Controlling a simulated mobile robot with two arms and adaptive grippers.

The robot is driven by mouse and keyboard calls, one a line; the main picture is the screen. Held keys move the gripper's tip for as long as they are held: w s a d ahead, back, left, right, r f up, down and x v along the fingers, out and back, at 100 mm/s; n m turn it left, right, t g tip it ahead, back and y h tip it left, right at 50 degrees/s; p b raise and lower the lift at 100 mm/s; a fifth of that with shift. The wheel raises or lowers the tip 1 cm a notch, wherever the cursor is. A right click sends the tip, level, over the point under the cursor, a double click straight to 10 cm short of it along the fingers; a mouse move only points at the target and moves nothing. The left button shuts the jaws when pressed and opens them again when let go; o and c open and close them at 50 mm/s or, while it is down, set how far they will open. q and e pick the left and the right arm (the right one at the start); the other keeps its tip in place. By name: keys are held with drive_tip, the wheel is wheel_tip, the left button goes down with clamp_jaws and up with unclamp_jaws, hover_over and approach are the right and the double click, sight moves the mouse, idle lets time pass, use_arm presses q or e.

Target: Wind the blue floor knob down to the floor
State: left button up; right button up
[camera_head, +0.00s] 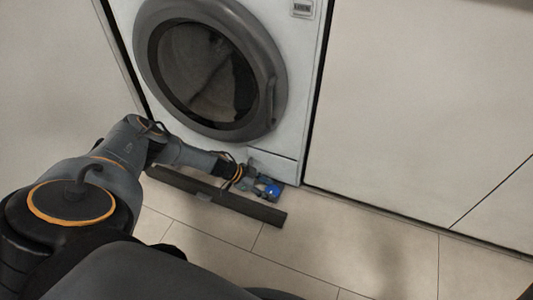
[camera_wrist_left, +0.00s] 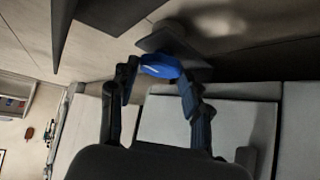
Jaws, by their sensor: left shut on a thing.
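The blue floor knob (camera_head: 272,190) is low at the front right corner of the white washing machine (camera_head: 300,100), close to the floor. My left gripper (camera_head: 264,188) reaches it from the left and is shut on it. In the left wrist view the blue knob (camera_wrist_left: 160,66) sits between the two dark fingers of my left gripper (camera_wrist_left: 158,82), with a grey flat piece beside it. Whether the knob touches the floor cannot be told. My right gripper is not in view.
A dark plinth strip (camera_head: 240,204) lies on the tiled floor in front of the machine, just below my left forearm. Pale cabinet fronts (camera_head: 410,110) stand to the right. The floor (camera_head: 350,240) at the front right is clear.

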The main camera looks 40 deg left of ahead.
use_arm(q)
drive_tip(key=shift+w+r, duration=0.25)
drive_tip(key=shift+r, duration=0.05)
drive_tip(key=o, duration=1.1)
drive_tip(key=shift+d+r, duration=0.1)
drive_tip(key=shift+c, duration=0.2)
drive_tip(key=shift+o, duration=0.5)
drive_tip(key=shift+s, duration=0.1)
drive_tip(key=v, duration=0.8)
